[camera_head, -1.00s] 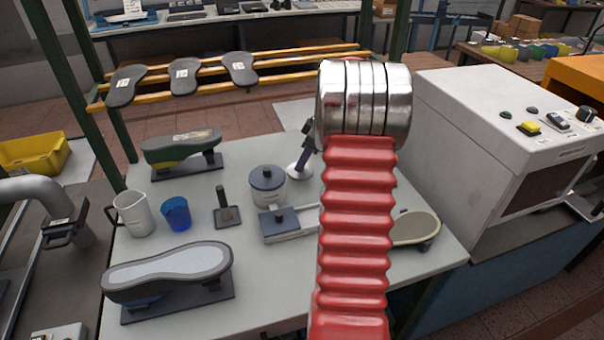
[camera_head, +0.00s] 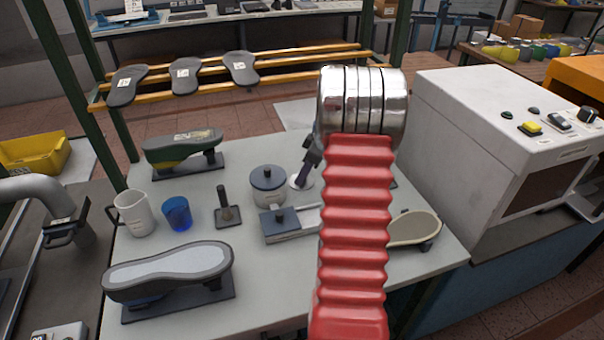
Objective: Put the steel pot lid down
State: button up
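A pale round disc that looks like the steel pot lid (camera_head: 295,184) is just right of the grey pot (camera_head: 269,194). My gripper (camera_head: 304,174) comes down from behind my red arm. Its dark finger meets the disc, and it appears shut on it; the other finger is hard to make out. The disc is low over the light worktable (camera_head: 205,265); I cannot tell whether it touches the top. The pot has a dark cover with a knob. My arm hides the area right of the disc.
A stamp-like tool (camera_head: 226,212), blue cup (camera_head: 177,214), white jug (camera_head: 135,214) and shoe forms (camera_head: 168,272) stand left. A white machine (camera_head: 460,140) stands at right.

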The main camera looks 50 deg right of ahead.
jog(key=shift+o, duration=0.3)
jog(key=shift+r, duration=0.1)
jog(key=v, duration=1.2)
dwell(0.5)
jog(key=s+a+r+m+h, duration=0.1)
jog(key=a+r, duration=0.3)
jog(key=a, duration=0.9)
jog(key=a+r+m, duration=0.1)
jog(key=a+r, duration=0.4)
jog(key=a, duration=0.8)
jog(key=s+a+f+m+t, duration=0.1)
jog(key=s+a+f+m, duration=0.1)
jog(key=s+a, duration=1.2)
jog(key=a+m, duration=0.1)
jog(key=a, duration=0.3)
jog(key=shift+t+h, duration=0.3)
jog(key=shift+h, duration=0.1)
jog(key=shift+d, duration=0.15)
